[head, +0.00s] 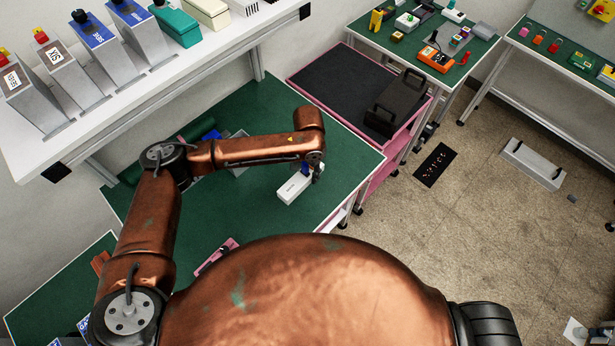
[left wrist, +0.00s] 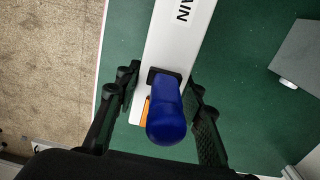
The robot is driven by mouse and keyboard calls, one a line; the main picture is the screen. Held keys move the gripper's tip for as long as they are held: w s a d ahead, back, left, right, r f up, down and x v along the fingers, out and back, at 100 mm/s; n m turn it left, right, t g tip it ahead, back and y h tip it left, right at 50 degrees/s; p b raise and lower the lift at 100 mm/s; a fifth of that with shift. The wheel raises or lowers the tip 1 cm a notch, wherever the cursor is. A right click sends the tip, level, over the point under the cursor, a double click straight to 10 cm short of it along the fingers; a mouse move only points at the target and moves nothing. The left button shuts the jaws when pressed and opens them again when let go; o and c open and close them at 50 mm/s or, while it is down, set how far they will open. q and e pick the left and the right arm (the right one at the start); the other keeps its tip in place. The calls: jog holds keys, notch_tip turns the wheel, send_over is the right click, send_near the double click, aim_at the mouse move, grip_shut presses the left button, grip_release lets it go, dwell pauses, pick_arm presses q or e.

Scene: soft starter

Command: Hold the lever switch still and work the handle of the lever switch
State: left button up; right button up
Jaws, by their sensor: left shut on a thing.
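The lever switch is a long white box (head: 293,189) on the green table, with dark lettering on its face. The lettered end also shows in the left wrist view (left wrist: 175,45). Its handle (left wrist: 166,118) is blue and sticks up towards the wrist camera from a dark slot, with a small orange patch beside it. My left gripper (left wrist: 163,88) has one finger on each side of the switch at its handle end and is shut on it. The exact contact of the fingertips is partly hidden. My right gripper is not in view.
The green table (head: 262,100) has its right edge close to the switch. A grey box (left wrist: 303,55) stands on the table beside it. A pink cart (head: 330,75) with a black case (head: 398,100) stands behind right. A white shelf (head: 110,105) overhangs the left.

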pick_arm(q)
jog(key=shift+w+d, duration=0.2)
jog(key=shift+w, duration=0.8)
jog(key=shift+w+d, duration=0.2)
jog(key=shift+w, duration=0.75)
jog(key=shift+w+d+b, duration=0.25)
jog(key=shift+w+b, duration=0.15)
jog(key=shift+w, duration=0.85)
jog(key=shift+f+b, duration=1.05)
jog(key=shift+f, duration=2.45)
jog(key=shift+f+b, duration=1.15)
jog(key=shift+f, duration=1.95)
jog(key=o, duration=1.5)
jog(key=shift+c, duration=0.2)
